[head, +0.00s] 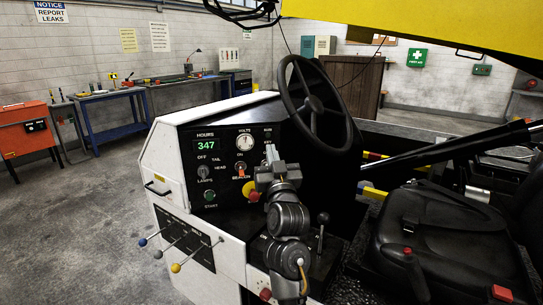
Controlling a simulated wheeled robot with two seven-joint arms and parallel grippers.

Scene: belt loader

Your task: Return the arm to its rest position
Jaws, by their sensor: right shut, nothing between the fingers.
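My right arm rises from the bottom centre in the head view. Its gripper (269,153) is shut and empty, pointing up in front of the black dash panel (222,150). I cannot tell whether the fingertips touch the panel. The panel carries a green hours display (206,145) reading 347, a volts gauge (244,140), a lamps knob (203,171), a beacon switch (240,170) and a green start button (209,195). A yellow-and-red button (250,191) sits just left of the gripper. My left gripper is out of view.
A steering wheel (291,104) stands right of the gripper, close to it. A black-knobbed lever (322,219) is beside my forearm. Coloured levers (176,267) stick out at the lower left. A black seat (440,240) fills the right. Open floor (70,235) lies left of the white console.

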